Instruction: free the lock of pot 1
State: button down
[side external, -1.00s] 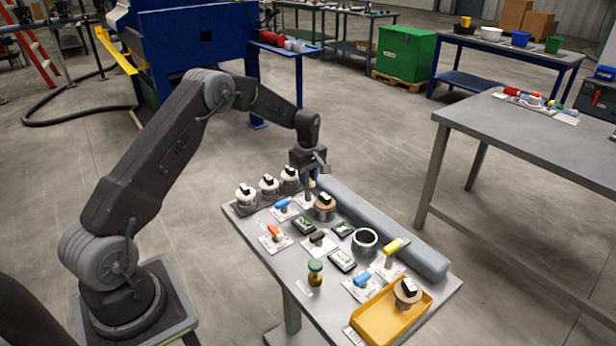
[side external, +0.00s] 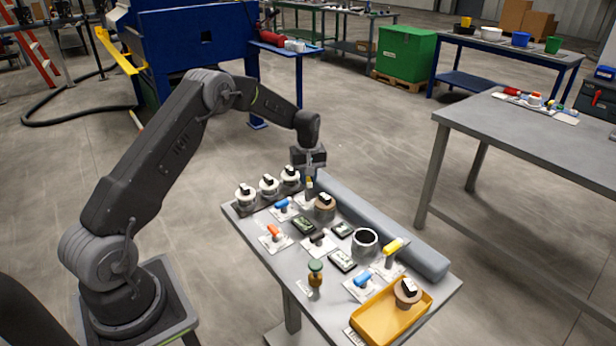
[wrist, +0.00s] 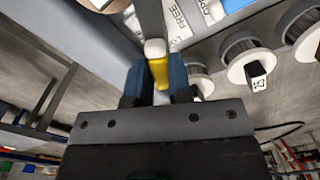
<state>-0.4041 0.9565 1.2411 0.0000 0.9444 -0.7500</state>
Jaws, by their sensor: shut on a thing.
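The lock has a small yellow handle (side external: 310,185), near the back left of the grey table. In the wrist view the yellow handle (wrist: 160,71) with its white end sits between the blue fingers. My gripper (side external: 309,178) is above that end of the table and shut on the handle. It also shows in the wrist view (wrist: 160,85). A grey bar (wrist: 150,18) extends beyond the handle's white end. A white plate (wrist: 181,28) beside it bears the word FREE. The lock's base is mostly hidden, and no pot number is readable.
A brown-topped pot (side external: 324,205) is close in front. A long grey roll (side external: 385,225) lines the back edge.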

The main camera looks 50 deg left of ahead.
jog(key=m, duration=1.3)
dwell(0.7)
jog(key=c, duration=1)
grip_release()
jog(key=shift+c, duration=0.2)
notch_tip(320, 180, up, 14)
jog(key=shift+f, duration=0.1)
